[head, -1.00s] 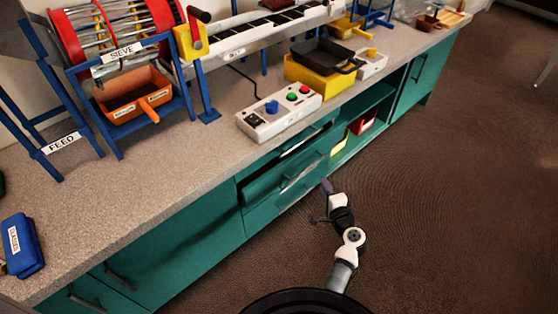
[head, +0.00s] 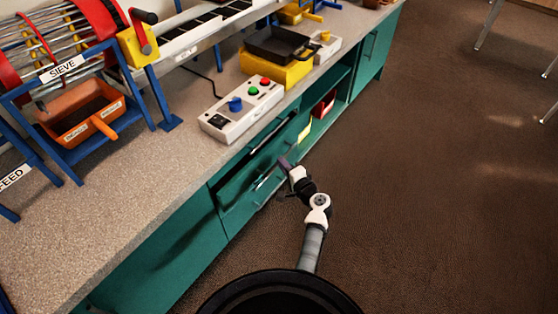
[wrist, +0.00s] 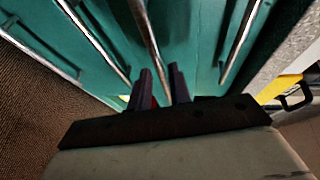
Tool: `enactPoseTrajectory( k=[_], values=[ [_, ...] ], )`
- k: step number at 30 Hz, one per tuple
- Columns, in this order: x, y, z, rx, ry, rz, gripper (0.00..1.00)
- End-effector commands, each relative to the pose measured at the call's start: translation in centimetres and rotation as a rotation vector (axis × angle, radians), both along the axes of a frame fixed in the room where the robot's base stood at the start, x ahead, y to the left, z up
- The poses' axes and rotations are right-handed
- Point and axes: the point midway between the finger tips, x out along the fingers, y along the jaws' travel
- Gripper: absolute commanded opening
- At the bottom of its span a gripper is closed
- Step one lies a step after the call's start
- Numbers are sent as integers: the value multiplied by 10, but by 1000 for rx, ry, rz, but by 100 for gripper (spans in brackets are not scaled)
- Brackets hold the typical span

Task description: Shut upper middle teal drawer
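The teal drawer stack (head: 262,160) is in the middle of the cabinet under the worktop. One drawer front (head: 240,207) with a silver bar handle (head: 267,178) juts out, with a dark gap behind its upper edge. Another front with a dark handle lies above it, close under the worktop. My gripper (head: 285,162) is at the right end of the jutting front, near its handle. In the wrist view, my gripper's (wrist: 160,82) two dark fingers are apart. A silver bar handle (wrist: 148,35) runs down towards the gap between them; I cannot tell whether they touch it.
Open shelves (head: 325,105) with red and yellow bins are right of the drawers. A white control box (head: 240,110) and a yellow block with a black tray (head: 278,55) stand on the worktop (head: 150,170).

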Motion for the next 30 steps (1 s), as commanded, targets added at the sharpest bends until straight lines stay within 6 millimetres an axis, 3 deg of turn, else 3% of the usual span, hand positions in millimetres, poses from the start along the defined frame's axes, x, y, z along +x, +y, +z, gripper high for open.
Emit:
enactPoseTrajectory(
  k=[6,17,22,30],
  values=[
    [23,14,-5,0,0,1,20],
    [28,18,-6,0,0,0,20],
    [28,17,-6,0,0,0,1],
    [28,17,-6,0,0,0,0]
  ],
)
